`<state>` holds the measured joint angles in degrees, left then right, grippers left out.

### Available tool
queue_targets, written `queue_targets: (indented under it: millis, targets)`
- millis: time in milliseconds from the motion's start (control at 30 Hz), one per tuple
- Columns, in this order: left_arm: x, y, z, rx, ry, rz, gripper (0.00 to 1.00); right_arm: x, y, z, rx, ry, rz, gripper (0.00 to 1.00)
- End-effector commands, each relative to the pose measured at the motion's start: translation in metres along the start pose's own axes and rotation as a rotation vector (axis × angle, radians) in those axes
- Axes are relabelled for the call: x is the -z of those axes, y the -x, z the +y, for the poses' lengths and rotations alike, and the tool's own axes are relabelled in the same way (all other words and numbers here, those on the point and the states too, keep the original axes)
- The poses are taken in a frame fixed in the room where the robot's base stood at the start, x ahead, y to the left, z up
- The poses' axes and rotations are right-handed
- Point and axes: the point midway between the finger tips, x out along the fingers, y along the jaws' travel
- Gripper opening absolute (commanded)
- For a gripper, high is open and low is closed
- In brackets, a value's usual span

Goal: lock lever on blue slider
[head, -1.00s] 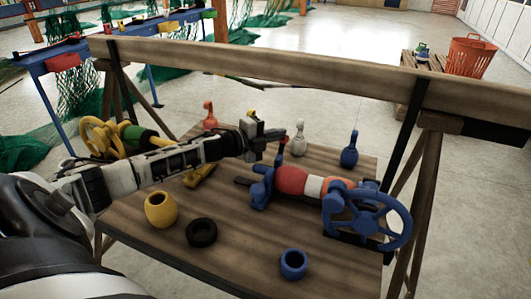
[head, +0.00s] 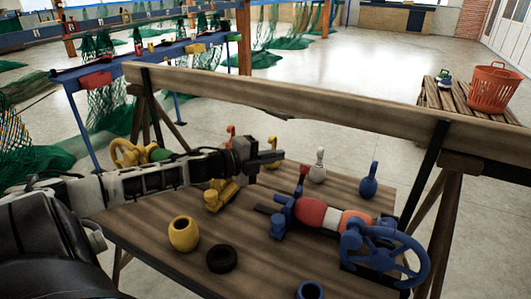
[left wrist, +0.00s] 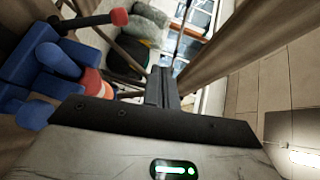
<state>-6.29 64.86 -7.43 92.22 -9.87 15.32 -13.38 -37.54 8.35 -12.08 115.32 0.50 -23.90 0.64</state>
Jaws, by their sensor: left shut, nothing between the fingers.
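The blue slider (head: 280,217) sits on the wooden table at the left end of a red and white float (head: 318,213). Its lock lever (head: 303,173) stands roughly upright with a red tip. In the left wrist view the blue slider (left wrist: 35,62) is at the left, and the dark lever with its red knob (left wrist: 118,17) points right. My left gripper (head: 280,156) is shut and empty, above and left of the lever tip, apart from it. Its closed fingers (left wrist: 163,88) show in the left wrist view. My right gripper is not in view.
A blue handwheel (head: 385,252) is at the float's right end. A yellow slider (head: 222,195), yellow pot (head: 184,233), black ring (head: 222,259) and blue pot (head: 310,290) stand on the table. A wooden beam (head: 330,115) runs behind. White (head: 318,168) and blue (head: 369,182) pins stand at the back.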

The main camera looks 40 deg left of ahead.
Motion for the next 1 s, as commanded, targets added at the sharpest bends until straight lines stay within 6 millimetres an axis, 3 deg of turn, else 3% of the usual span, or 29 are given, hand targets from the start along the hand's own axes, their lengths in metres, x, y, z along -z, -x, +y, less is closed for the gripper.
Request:
queue_targets:
  millis: [300, 1000]
  targets:
    - [-0.002, 0.020, -0.009, 0.000, 0.001, -0.001, 0.00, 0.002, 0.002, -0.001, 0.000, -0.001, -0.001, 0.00]
    - [-0.002, 0.021, -0.009, 0.000, 0.001, -0.001, 0.00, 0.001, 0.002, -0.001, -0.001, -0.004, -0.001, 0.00]
